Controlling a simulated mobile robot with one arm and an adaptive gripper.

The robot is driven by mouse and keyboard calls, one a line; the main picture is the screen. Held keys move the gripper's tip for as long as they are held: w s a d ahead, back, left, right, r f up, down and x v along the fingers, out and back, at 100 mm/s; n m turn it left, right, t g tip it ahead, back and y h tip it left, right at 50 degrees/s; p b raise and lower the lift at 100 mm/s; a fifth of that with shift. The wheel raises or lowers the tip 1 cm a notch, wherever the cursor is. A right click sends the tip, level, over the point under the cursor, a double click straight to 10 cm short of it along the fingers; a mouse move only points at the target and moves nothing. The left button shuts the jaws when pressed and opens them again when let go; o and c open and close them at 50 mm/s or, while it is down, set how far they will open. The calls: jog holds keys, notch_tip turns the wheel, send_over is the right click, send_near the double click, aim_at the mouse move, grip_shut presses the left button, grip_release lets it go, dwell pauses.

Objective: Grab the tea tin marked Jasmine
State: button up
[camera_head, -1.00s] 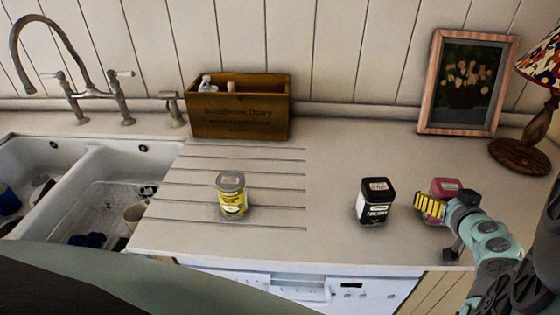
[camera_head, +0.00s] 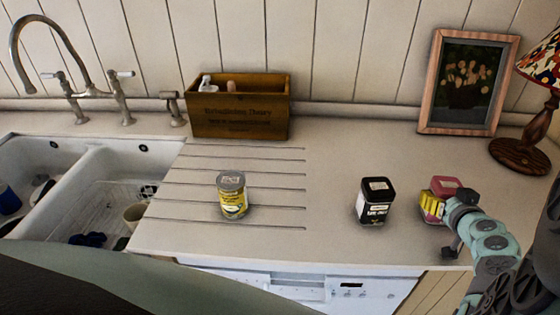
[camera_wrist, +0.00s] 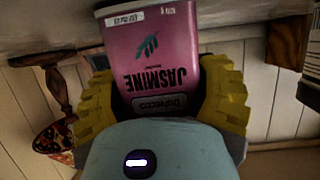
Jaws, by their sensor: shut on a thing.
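The pink tea tin (camera_head: 444,187) stands at the right of the counter, partly hidden by my gripper. In the wrist view the tin (camera_wrist: 152,55) shows upside down, with "JASMINE" and a green leaf sprig on its label. My gripper (camera_head: 432,207) has yellow ribbed fingers. In the wrist view my gripper (camera_wrist: 160,95) has one finger on each side of the tin, shut on it. A black tin with a white label (camera_head: 375,201) stands to the left, apart from my gripper.
A yellow can with a grey lid (camera_head: 232,196) stands on the drainer grooves. A wooden box (camera_head: 239,108) and a framed picture (camera_head: 467,82) stand by the wall. A lamp (camera_head: 523,151) is at the far right. The sink (camera_head: 75,180) is at left. Counter (camera_head: 330,150) between them is clear.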

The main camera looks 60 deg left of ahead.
aim_at(454, 189)
jog(key=shift+c, duration=0.9)
jog(key=shift+r, duration=0.1)
jog(key=shift+r, duration=0.4)
jog(key=shift+s+d+r+b, duration=0.1)
jog(key=shift+d+r+b, duration=0.2)
jog(key=shift+r, duration=0.35)
jog(key=shift+s+d+r+b, duration=0.1)
jog(key=shift+d+r+b, duration=0.15)
jog(key=shift+r, duration=0.35)
jog(key=s+d+r+b, duration=0.1)
jog(key=s+d+b, duration=0.3)
jog(key=s+d, duration=0.4)
jog(key=shift+d+r+b, duration=0.3)
jog(key=shift+d+b, duration=0.1)
jog(key=shift+d, duration=1.85)
